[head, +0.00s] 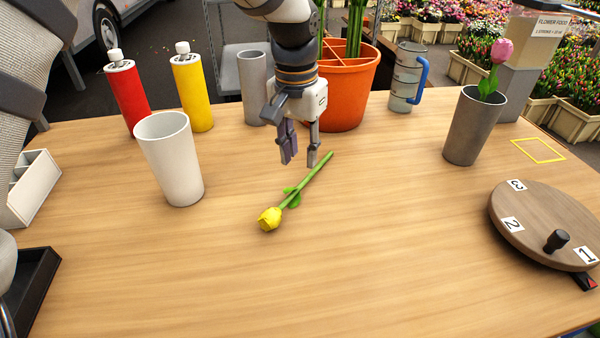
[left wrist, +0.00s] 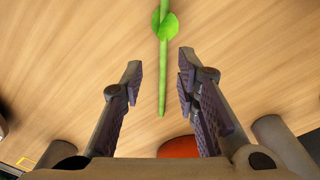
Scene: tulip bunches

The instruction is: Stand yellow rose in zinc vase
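The yellow rose (head: 270,218) lies flat on the table, its bloom toward me and its green stem pointing away to the right. My left gripper (head: 300,162) points down over the stem's cut end, open and empty. In the left wrist view the stem (left wrist: 163,70) lies between the open fingers (left wrist: 160,75), beyond them; the bloom is out of that frame. A plain grey vase (head: 253,92) stands behind the gripper, partly hidden by the arm. A darker grey vase (head: 473,130) at the right holds a pink tulip (head: 497,60). I cannot tell which is zinc. My right gripper is not in view.
A white vase (head: 170,160) stands left of the rose. Red (head: 128,95) and yellow (head: 192,95) bottles, an orange divided pot (head: 345,95) and a jug (head: 407,80) line the back. A round numbered board (head: 550,220) is at right. The front middle is clear.

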